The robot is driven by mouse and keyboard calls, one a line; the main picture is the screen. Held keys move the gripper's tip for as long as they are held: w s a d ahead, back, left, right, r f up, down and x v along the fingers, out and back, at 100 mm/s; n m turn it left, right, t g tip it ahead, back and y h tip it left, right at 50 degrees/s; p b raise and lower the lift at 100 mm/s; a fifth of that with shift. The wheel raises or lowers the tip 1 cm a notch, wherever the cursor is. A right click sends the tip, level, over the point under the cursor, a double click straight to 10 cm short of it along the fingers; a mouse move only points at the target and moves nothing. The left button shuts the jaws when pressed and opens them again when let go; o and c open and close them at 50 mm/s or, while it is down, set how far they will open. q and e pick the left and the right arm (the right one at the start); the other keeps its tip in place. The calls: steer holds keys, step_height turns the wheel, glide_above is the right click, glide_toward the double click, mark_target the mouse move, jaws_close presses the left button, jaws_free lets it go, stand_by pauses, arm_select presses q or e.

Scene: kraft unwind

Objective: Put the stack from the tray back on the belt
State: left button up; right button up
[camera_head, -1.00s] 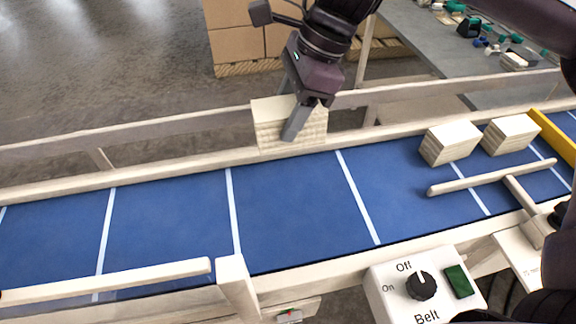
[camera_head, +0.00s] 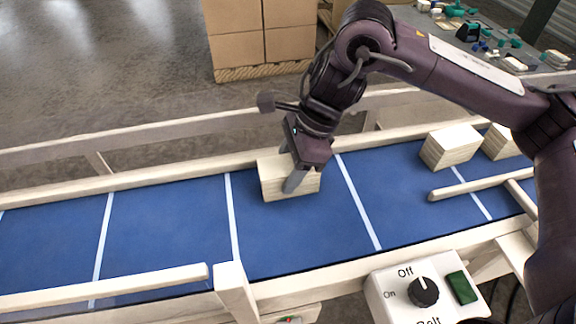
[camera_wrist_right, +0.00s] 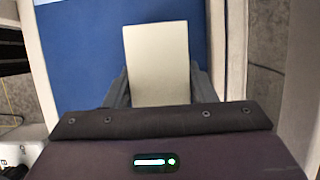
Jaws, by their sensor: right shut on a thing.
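A pale layered stack (camera_head: 272,181) is at the far side of the blue belt (camera_head: 180,225), left of a white belt line. My right gripper (camera_head: 296,178) is shut on this stack from above. In the right wrist view the stack (camera_wrist_right: 158,65) sits between the two fingers with blue belt beside it. I cannot tell whether its underside touches the belt. Two more pale stacks stand on the belt at the right, one nearer (camera_head: 450,147) and one partly hidden by my right arm (camera_head: 497,143). The tray is not clearly in view. My left gripper is not in view.
Pale rails edge the belt. A bar (camera_head: 480,187) lies over the belt at the right and another guide (camera_head: 110,284) at the front left. A belt control box (camera_head: 385,300) with a knob is in front. The belt's left and middle are clear.

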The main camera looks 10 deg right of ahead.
steer(key=o, duration=1.1)
steer(key=v, duration=1.2)
steer(key=shift+p, duration=0.3)
steer(key=shift+s, duration=0.1)
